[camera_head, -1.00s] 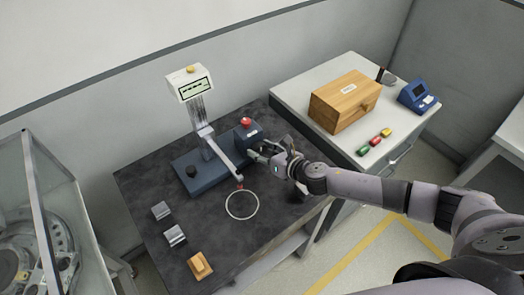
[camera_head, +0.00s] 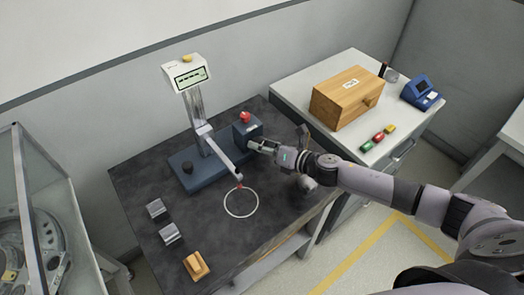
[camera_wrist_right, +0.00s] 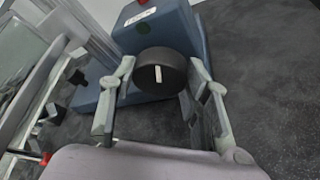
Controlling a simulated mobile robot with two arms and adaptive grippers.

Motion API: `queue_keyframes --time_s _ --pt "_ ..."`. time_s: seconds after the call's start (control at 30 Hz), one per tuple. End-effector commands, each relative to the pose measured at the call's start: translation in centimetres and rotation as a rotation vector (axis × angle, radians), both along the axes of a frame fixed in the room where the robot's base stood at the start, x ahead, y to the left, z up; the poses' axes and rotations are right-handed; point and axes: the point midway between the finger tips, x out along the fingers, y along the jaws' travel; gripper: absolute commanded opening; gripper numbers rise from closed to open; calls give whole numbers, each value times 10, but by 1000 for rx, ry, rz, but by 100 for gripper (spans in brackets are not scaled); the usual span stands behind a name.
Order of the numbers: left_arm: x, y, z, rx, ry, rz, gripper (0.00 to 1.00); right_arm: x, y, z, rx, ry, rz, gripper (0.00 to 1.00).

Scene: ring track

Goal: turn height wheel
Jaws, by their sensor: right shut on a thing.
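A height gauge stands on the dark table: a blue base (camera_head: 203,176), a metal column (camera_head: 196,108), a display head (camera_head: 188,77) and a probe arm (camera_head: 224,159) with a red tip. A blue block (camera_head: 243,132) with a red button (camera_head: 245,117) rises at the base's right end. In the right wrist view, the black height wheel (camera_wrist_right: 160,74) with a white mark sits on the block's face. My right gripper (camera_head: 259,147) is shut on the wheel, one finger on each side; it also shows in the wrist view (camera_wrist_right: 161,88). In the head view the gripper hides the wheel.
A white circle (camera_head: 241,216) marks the table below the probe tip. Metal blocks (camera_head: 170,234) and a wooden block (camera_head: 196,266) lie at the front left. A wooden box (camera_head: 345,98) and blue device (camera_head: 421,91) stand on the right cabinet. A glass case (camera_head: 40,215) is at left.

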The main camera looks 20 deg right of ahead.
Motion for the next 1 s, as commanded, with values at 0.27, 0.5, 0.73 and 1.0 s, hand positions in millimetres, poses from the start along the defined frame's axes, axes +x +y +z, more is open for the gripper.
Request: queue_keyframes --time_s 0.27,0.5,0.73,1.0 --pt "0 0 -27 0 0 0 56 1 -2 -5 203 73 -3 15" --pt "0 0 -39 0 0 1 56 1 -2 -4 319 117 -2 15" --pt "0 0 -43 0 -1 1 56 1 -2 -2 370 135 -2 15" --pt "0 0 -43 0 -1 1 56 1 -2 -1 381 138 -3 15"
